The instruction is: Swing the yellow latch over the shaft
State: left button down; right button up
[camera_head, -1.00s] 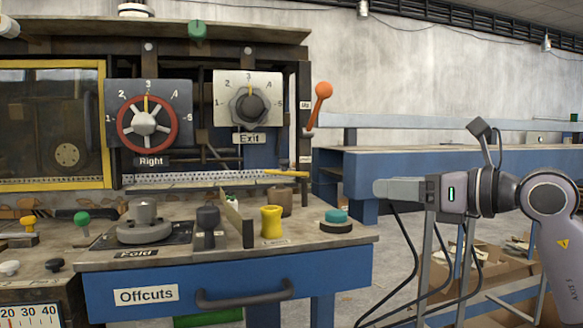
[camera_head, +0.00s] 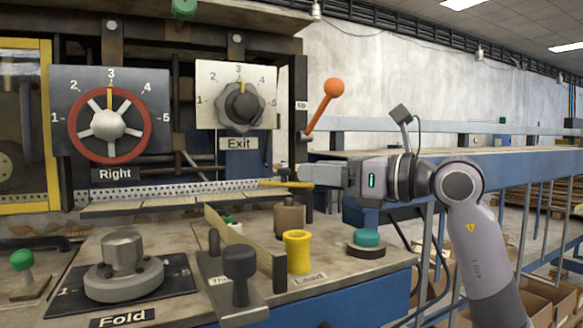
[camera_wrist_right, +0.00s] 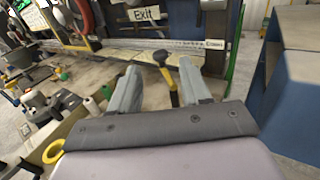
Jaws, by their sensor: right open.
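The yellow latch (camera_head: 287,184) is a thin bar at the right end of the long perforated metal strip, below the Exit dial. In the right wrist view the latch (camera_wrist_right: 163,66) shows as a yellow piece with a dark lower part, between the fingers. My right gripper (camera_head: 303,173) comes in from the right, its fingertips close to the latch; contact cannot be told. In the wrist view my right gripper (camera_wrist_right: 160,68) is open, with the fingers on either side of the latch. I cannot clearly make out the shaft. My left gripper is not in view.
An orange-knobbed lever (camera_head: 325,107) rises above the gripper. The Exit dial (camera_head: 241,106) is above the latch. A yellow spool-shaped knob (camera_head: 298,252), a teal button (camera_head: 367,238) and a dark knob (camera_head: 239,272) stand on the bench below. A blue conveyor stands behind at right.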

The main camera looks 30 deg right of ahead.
aim_at(287, 169)
jog(key=x, duration=0.5)
jog(key=shift+p, duration=0.3)
grip_shut()
